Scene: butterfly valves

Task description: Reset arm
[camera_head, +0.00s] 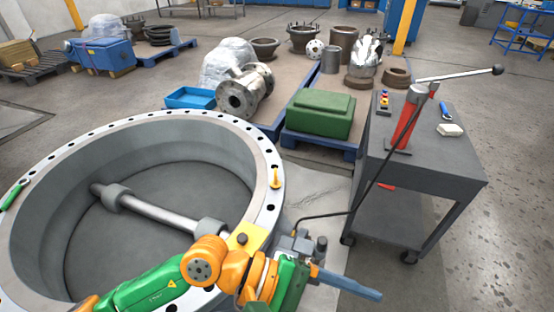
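A green and orange arm, which appears to be mine, comes in from the lower left across the front of the big ring. Its far end lies over the ring's right rim, beside a grey fitting (298,243) and a blue bar (348,284) pointing right. I cannot make out fingertips there, nor whether anything is held. No second arm shows. The large grey valve ring (225,138) lies flat, with a shaft (150,208) across its inside. A yellow piece (275,180) stands on its right rim.
A dark cart (425,165) at right carries a red lever pump (410,118); its black hose runs toward the fitting. A green box (319,113) and a flanged valve body (244,92) stand on pallets behind. A blue tray (190,98) is near the ring.

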